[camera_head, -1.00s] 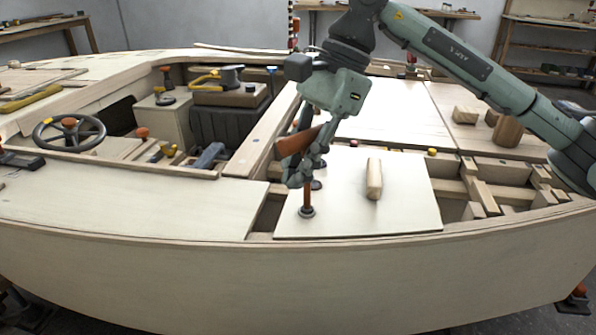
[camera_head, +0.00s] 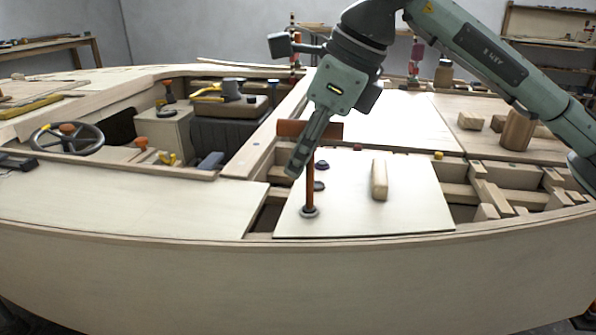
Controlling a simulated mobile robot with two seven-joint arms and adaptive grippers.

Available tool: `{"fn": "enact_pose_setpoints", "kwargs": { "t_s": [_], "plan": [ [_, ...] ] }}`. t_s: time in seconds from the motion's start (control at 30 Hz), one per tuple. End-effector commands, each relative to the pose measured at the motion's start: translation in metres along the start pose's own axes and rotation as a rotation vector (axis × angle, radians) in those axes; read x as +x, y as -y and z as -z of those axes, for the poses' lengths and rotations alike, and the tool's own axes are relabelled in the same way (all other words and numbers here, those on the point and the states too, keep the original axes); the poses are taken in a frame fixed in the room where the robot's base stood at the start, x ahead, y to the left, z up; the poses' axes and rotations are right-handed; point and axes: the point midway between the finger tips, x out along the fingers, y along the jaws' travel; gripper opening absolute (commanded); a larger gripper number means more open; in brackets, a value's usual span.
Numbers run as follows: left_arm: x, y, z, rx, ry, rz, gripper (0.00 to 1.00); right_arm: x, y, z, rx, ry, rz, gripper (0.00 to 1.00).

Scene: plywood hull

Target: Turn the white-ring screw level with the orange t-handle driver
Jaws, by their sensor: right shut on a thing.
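The orange t-handle driver (camera_head: 310,180) stands upright on the pale hatch panel, its crossbar lying roughly left to right across the picture. Its foot is on a screw with a pale ring (camera_head: 309,212) near the panel's front left corner; the driver's tip hides most of the screw head. My right gripper (camera_head: 299,164) comes down from above and is shut on the driver near its handle. The fingers hide part of the crossbar and upper shaft. My left gripper is not in view.
Two dark screws (camera_head: 319,186) sit behind the driver on the panel (camera_head: 410,215). A wooden block (camera_head: 380,180) lies right of it. Open framed bays (camera_head: 490,190) are at right, and a steering wheel (camera_head: 68,138) is in the cockpit at left.

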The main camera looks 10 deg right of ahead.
Motion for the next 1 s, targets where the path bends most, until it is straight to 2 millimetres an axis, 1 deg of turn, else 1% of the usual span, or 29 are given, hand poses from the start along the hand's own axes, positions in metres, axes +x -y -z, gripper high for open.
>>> {"fn": "enact_pose_setpoints", "kwargs": {
  "t_s": [0.03,0.1,0.37,0.47,0.6,0.73,0.83,1.0],
  "plan": [
    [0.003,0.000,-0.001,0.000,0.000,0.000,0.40,0.002,0.000,0.001,0.030,-0.005,0.014,0.00],
    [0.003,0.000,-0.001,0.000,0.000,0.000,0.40,0.001,0.001,0.001,0.055,-0.006,0.024,0.00],
    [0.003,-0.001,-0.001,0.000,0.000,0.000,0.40,0.001,0.001,0.001,0.066,-0.007,0.027,0.00],
    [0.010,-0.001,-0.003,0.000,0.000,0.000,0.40,0.004,0.001,0.002,0.138,-0.010,0.061,0.00],
    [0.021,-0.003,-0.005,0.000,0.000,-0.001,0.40,0.004,0.005,0.003,0.330,-0.020,0.150,0.00],
    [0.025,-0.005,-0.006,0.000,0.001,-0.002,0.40,0.002,0.008,0.004,0.469,-0.027,0.210,0.00],
    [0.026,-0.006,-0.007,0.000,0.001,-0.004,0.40,0.000,0.009,0.004,0.512,-0.029,0.228,0.00],
    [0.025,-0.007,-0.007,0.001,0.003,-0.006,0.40,-0.001,0.009,0.004,0.516,-0.029,0.228,0.00]
  ]
}}
